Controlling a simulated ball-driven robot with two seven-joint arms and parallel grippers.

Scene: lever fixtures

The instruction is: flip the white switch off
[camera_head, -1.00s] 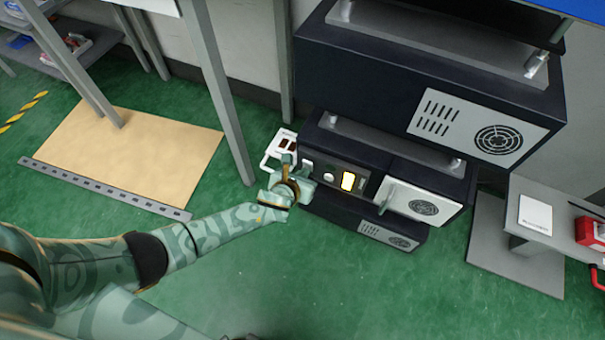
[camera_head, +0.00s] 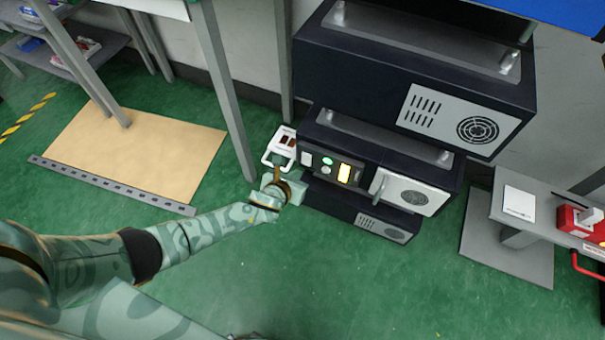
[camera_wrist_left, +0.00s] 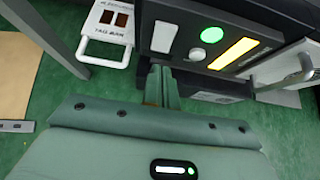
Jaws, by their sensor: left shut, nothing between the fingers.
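The dark control panel (camera_head: 335,168) is on the front of the lower black machine. A white rectangular switch (camera_wrist_left: 164,37) is at the panel's left end; it shows small in the head view (camera_head: 307,159). Its on or off position cannot be told. Beside it are a lit green round light (camera_wrist_left: 211,34), a white round button (camera_wrist_left: 197,53) and a lit yellow bar (camera_wrist_left: 232,54). My left gripper (camera_wrist_left: 160,86) is shut and empty, just below and in front of the switch, with a gap seeming to show between them. My right gripper is not in view.
A white handled plate (camera_head: 281,147) is left of the panel, close to my left gripper. A grey door with a handle (camera_head: 410,192) is to the right. A grey table leg (camera_head: 228,100) stands at left. The green floor in front is clear.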

